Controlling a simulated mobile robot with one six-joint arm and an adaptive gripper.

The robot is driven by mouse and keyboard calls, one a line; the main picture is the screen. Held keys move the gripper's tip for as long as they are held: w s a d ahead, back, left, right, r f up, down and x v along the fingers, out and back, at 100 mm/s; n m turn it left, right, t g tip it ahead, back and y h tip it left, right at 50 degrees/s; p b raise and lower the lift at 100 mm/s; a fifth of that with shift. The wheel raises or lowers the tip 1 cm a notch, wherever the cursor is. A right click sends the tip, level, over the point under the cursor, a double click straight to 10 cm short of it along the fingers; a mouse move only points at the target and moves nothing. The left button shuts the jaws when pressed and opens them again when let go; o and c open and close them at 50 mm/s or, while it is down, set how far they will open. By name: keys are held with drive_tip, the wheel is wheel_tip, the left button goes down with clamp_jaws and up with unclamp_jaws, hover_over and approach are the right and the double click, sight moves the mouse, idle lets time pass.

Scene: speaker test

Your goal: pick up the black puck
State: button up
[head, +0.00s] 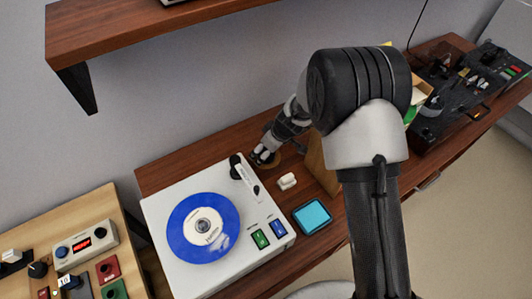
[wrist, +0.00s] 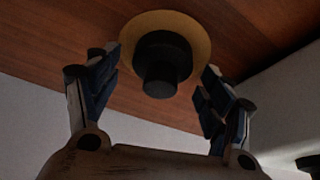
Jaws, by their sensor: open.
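The black puck (wrist: 162,52) shows in the wrist view as a dark round piece with a narrower stub toward the camera. It stands on a round tan mat (wrist: 201,38) on the dark wooden top. My gripper (wrist: 161,66) is open, with one finger on each side of the puck and a visible gap to it. In the head view my gripper (head: 263,156) reaches down to the wooden top behind the turntable's right corner. The puck cannot be made out there.
A white turntable (head: 164,212) with a blue record (head: 185,238) stands just left and in front of my gripper. A small white piece (head: 287,181), a teal square (head: 312,216) and a wooden block (head: 318,165) are close by. A wall shelf (head: 130,30) hangs above.

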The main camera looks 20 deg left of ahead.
drive_tip(key=c, duration=1.3)
drive_tip(key=shift+o, duration=0.2)
drive_tip(key=shift+r, duration=0.15)
wheel_tip(320, 180, up, 28)
drive_tip(key=p, duration=0.8)
